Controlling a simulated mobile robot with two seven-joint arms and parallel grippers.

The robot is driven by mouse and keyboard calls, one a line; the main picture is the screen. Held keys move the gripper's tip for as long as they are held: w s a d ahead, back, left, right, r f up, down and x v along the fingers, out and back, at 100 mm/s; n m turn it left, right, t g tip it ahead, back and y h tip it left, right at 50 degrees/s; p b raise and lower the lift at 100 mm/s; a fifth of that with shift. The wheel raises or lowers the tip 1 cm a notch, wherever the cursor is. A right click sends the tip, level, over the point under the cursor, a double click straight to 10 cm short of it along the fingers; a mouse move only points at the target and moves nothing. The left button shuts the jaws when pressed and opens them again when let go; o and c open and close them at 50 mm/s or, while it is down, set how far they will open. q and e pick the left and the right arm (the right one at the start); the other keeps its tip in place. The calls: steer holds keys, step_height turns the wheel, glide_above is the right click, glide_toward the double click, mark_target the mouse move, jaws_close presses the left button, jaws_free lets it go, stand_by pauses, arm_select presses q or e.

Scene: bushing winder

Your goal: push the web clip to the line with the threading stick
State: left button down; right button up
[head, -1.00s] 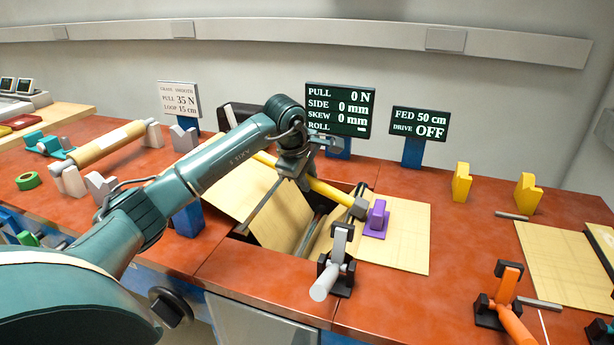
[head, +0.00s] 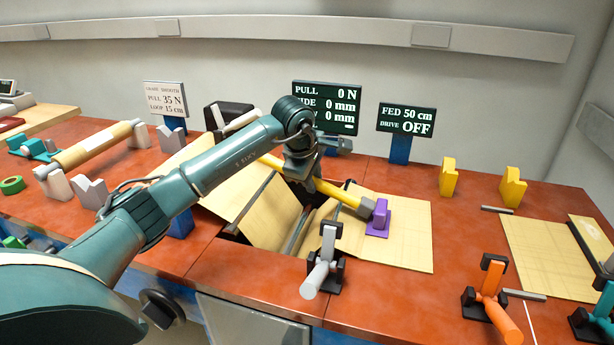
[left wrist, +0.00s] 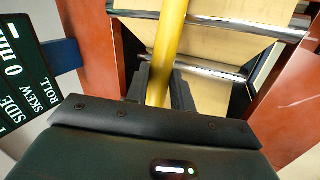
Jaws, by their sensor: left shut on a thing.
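The purple web clip (head: 379,216) sits on the pale web sheet (head: 408,240), right of the opening in the red table. My left gripper (head: 305,178) is shut on the yellow threading stick (head: 335,191), above the opening. The stick slants down to the right, and its grey head (head: 366,208) is at the clip's left side, seemingly touching. In the left wrist view the stick (left wrist: 168,45) runs out between the fingers over metal rollers (left wrist: 215,68). A thin white line (head: 531,325) shows on the table at the lower right. My right gripper is not in view.
A grey-handled toggle clamp (head: 325,262) stands in front of the web. An orange one (head: 492,295) stands further right. Displays (head: 326,105) stand behind, reading pull 0 N and fed 50 cm. Bare table lies right of the web.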

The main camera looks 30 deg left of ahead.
mark_target(341, 194)
arm_select(q)
steer(key=shift+w+d, duration=0.25)
steer(key=shift+d, duration=0.85)
steer(key=shift+w+d, duration=0.3)
steer(key=shift+d, duration=0.75)
steer(key=shift+w+d, duration=0.25)
steer(key=shift+d, duration=0.85)
steer(key=shift+w+d, duration=0.25)
steer(key=shift+d, duration=0.85)
steer(key=shift+w+d, duration=0.25)
steer(key=shift+d, duration=0.85)
steer(key=shift+w+d, duration=0.25)
steer(key=shift+d, duration=0.85)
steer(key=shift+w+d, duration=0.2)
steer(key=shift+d, duration=0.65)
steer(key=shift+w+d, duration=0.2)
steer(key=shift+d, duration=0.6)
step_height(341, 194, up, 6)
steer(key=a+p, duration=0.2)
steer(key=p, duration=0.1)
steer(key=shift+s+p, duration=0.25)
steer(key=shift+p, duration=0.05)
steer(key=shift+a, duration=0.1)
